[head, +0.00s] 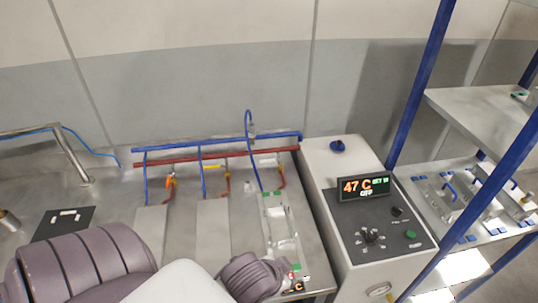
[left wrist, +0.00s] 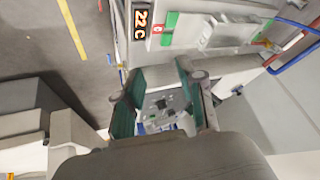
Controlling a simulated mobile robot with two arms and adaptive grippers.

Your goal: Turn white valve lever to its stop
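The white valve lever (head: 265,162) is small and pale. It sits on the rightmost pipe branch, just below the red pipe, and looks roughly level. A yellow lever (head: 212,167) and an orange lever (head: 170,181) sit on the branches to its left. My left arm crosses the bottom of the head view, and its gripper is not visible there. In the left wrist view my left gripper (left wrist: 160,103) has its fingers spread apart, with nothing evident held between them. It is away from the lever, which I cannot make out in that view. My right gripper is in neither view.
A blue pipe (head: 220,143) and a red pipe (head: 215,157) run along the bench's back. A control box with a 47 C display (head: 363,187) stands right of the bench. A blue-framed shelf rack (head: 419,80) is farther right. Flat plates lie below the branches.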

